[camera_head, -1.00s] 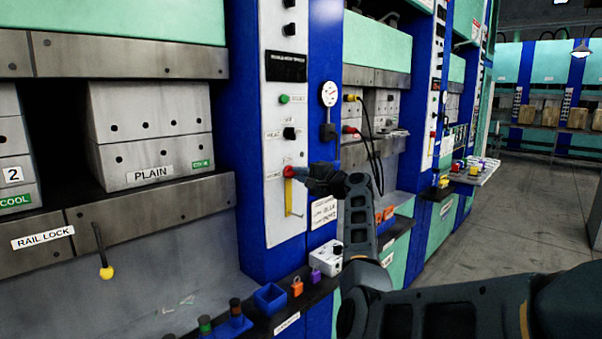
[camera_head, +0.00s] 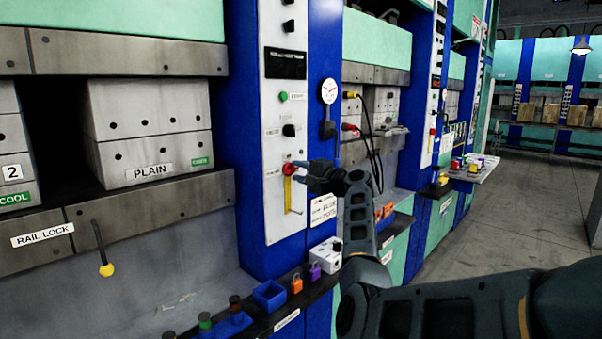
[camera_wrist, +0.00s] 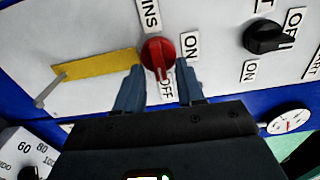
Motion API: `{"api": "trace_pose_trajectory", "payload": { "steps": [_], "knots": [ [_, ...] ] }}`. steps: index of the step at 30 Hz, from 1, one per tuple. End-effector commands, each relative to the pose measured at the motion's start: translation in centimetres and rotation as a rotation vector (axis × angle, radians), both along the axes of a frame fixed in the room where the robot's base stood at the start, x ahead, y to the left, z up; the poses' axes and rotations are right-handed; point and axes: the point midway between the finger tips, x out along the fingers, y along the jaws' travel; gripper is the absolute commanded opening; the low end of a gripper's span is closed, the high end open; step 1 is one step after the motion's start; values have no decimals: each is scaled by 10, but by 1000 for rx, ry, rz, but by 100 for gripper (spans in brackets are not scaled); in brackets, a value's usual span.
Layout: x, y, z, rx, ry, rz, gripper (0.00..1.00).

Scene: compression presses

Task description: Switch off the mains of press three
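The red mains knob (camera_head: 289,169) is on the white control panel (camera_head: 285,225) of the middle blue column. In the wrist view the knob (camera_wrist: 158,58) has a raised grip bar, with MAINS above, ON at the right and OFF below. The bar runs roughly between MAINS and OFF; which end is the pointer I cannot tell. My gripper (camera_wrist: 159,70) is open, with one finger on each side of the knob's lower part. Contact is not clear. In the head view my gripper (camera_head: 305,172) is just right of the knob.
A yellow strip (camera_wrist: 95,66) lies beside the knob, with a thin metal rod near its end. A black switch (camera_wrist: 268,33) with its own ON and OFF labels sits to the right. A gauge (camera_head: 328,92) is on the blue column. The ledge below holds padlocks (camera_head: 297,284) and a blue bin (camera_head: 269,297).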

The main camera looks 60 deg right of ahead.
Motion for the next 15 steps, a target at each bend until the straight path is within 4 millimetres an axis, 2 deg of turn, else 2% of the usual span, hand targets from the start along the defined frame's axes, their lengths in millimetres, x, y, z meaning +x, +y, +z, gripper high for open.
{"api": "trace_pose_trajectory", "payload": {
  "steps": [5,15],
  "knots": [
    [-12,2,-2,-1,1,-1,38],
    [-63,14,-2,-2,0,-2,38]
  ]
}}
